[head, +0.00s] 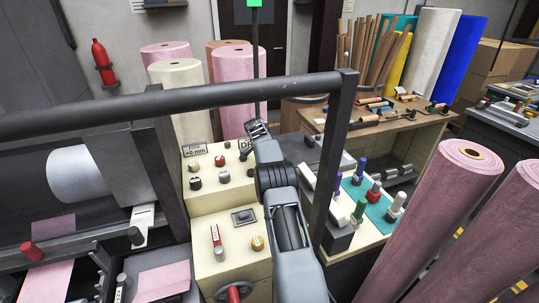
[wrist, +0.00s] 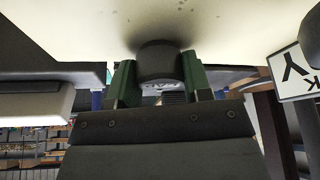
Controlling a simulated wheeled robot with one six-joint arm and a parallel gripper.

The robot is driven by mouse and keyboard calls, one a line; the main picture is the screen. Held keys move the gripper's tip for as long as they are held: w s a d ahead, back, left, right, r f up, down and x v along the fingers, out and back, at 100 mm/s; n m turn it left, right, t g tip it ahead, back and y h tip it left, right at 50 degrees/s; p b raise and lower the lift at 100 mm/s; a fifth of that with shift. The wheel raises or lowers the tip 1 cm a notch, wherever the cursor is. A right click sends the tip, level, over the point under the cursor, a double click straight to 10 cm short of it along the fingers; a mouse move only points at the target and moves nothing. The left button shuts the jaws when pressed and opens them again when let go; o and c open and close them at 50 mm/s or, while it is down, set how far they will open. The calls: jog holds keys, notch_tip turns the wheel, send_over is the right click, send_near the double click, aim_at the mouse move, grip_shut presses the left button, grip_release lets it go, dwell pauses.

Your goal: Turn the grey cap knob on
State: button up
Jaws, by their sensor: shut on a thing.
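The grey cap knob (wrist: 158,60) shows in the wrist view as a dark round cap standing out from a cream panel face (wrist: 230,25). My gripper (wrist: 158,78) has one green finger on each side of the cap, shut on it. The way the cap's mark points cannot be told. In the head view my gripper (head: 257,128) is at the far right part of the cream control panel (head: 205,205), and the gripped knob is hidden there.
A dark metal rail (head: 180,100) crosses in front.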

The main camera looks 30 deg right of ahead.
jog(key=shift+m+p, duration=0.4)
jog(key=shift+m, duration=0.3)
jog(key=o, duration=0.9)
jog(key=v, duration=1.3)
jog(key=shift+w+a+r, duration=0.1)
jog(key=shift+w+r, duration=0.15)
jog(key=shift+r, duration=0.15)
